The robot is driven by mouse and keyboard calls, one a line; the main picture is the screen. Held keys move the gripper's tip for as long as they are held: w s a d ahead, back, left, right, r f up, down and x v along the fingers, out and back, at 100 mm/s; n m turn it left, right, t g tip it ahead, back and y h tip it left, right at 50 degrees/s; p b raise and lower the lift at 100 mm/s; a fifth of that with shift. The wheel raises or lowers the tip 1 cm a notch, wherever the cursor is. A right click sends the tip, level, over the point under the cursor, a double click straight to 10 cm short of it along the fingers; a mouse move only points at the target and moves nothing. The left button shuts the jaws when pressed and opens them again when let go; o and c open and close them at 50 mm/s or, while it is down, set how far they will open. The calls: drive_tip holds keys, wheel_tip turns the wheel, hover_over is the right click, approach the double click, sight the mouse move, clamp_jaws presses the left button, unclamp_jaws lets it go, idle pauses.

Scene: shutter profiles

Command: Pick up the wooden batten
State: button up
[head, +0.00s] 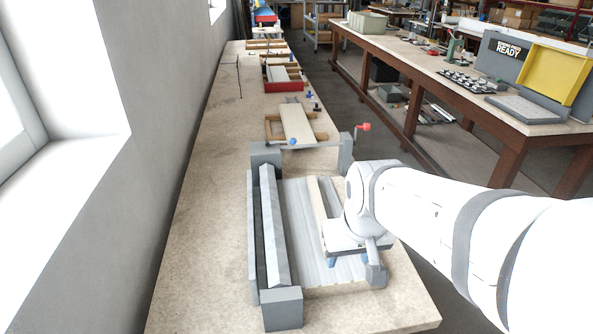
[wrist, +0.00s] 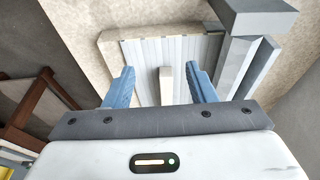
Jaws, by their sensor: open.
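The wooden batten (head: 316,205) is a pale beige strip lying lengthwise on light ribbed profiles (head: 304,232) on the bench. My arm hides its near part in the head view. In the wrist view, a pale end of the batten (wrist: 166,86) shows between the two blue fingers, nearer the right one. My gripper (wrist: 160,70) is open, with a visible gap on both sides of the batten. In the head view my gripper (head: 350,258) is low over the near right part of the profiles, its blue fingers partly hidden.
A grey rail (head: 271,232) with end blocks borders the profiles on the left; a grey post (head: 346,152) stands at the far right corner. A wooden frame with a board (head: 297,125) and a red tray (head: 283,84) lie farther along the bench (head: 205,215). A wall runs along the left.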

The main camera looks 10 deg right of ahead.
drive_tip(key=w+p, duration=0.2)
drive_tip(key=w, duration=1)
drive_tip(key=t+p, duration=0.1)
drive_tip(key=p, duration=0.1)
approach(320, 207)
drive_tip(key=shift+s+f, duration=0.4)
drive_tip(key=shift+f, duration=0.05)
drive_tip(key=shift+w+f, duration=0.2)
drive_tip(key=shift+w, duration=0.1)
drive_tip(key=shift+t, duration=0.3)
drive_tip(key=shift+p+x, duration=0.7)
drive_tip(key=shift+x, duration=3.1)
drive_tip(key=shift+w+r, duration=0.1)
drive_tip(key=shift+w, duration=0.05)
drive_tip(key=shift+c, duration=0.3)
clamp_jaws()
